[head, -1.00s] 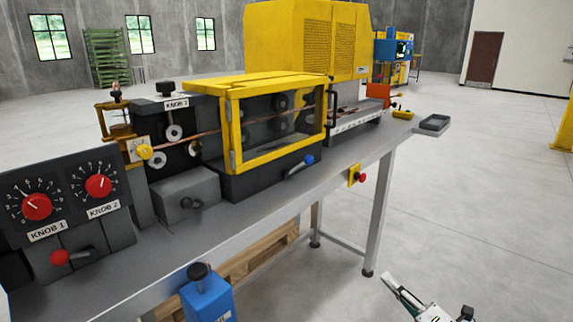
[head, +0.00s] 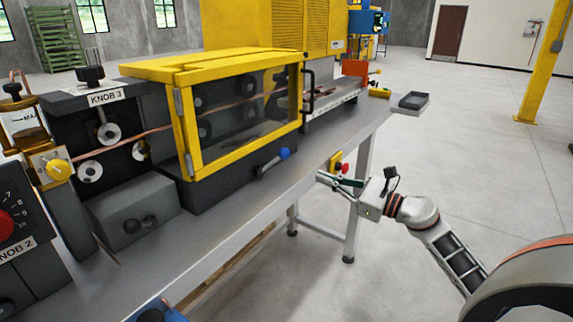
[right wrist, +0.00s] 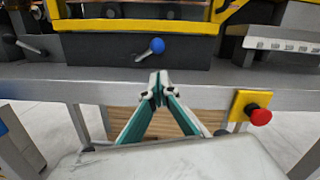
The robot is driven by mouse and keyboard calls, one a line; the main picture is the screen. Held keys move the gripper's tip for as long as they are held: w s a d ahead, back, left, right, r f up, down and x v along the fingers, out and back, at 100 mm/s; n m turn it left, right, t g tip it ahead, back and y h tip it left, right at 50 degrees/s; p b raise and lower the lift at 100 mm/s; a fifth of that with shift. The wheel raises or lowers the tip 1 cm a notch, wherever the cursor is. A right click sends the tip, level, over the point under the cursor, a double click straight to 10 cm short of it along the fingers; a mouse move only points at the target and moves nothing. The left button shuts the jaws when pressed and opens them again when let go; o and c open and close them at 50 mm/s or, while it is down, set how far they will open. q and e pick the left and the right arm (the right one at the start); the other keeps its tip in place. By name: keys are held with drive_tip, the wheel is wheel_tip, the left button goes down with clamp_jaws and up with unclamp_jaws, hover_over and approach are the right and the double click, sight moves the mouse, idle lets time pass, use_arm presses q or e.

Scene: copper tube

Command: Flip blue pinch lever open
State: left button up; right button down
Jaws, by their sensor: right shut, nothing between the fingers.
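The blue-tipped pinch lever (head: 273,160) sits on the dark base below the yellow-framed guard box, its arm sloping up to the right to a blue ball. In the right wrist view the blue ball of the lever (right wrist: 157,46) is beyond and just above my fingertips, apart from them. My right gripper (head: 321,175) is in front of the table's front edge, right of the lever in the head view. In the right wrist view the right gripper (right wrist: 158,78) has its fingertips together with nothing between them. My left gripper is not in view.
The yellow guard box (head: 185,120) stands above the lever. A red stop button on a yellow box (head: 337,164) sits on the table's front edge, close to my right gripper. The grey table edge (head: 250,233) runs between. Open floor lies to the right.

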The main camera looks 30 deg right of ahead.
sight(294, 177)
drive_tip(key=shift+s, duration=0.1)
drive_tip(key=p+x, duration=0.1)
drive_tip(key=x, duration=0.8)
drive_tip(key=shift+r+p, duration=0.15)
drive_tip(key=shift+p, duration=0.25)
drive_tip(key=shift+w+a, duration=0.2)
drive_tip(key=shift+w, duration=0.35)
drive_tip(key=shift+r+n+b, duration=0.2)
drive_tip(key=shift+n+b, duration=0.2)
drive_tip(key=shift+b, duration=0.05)
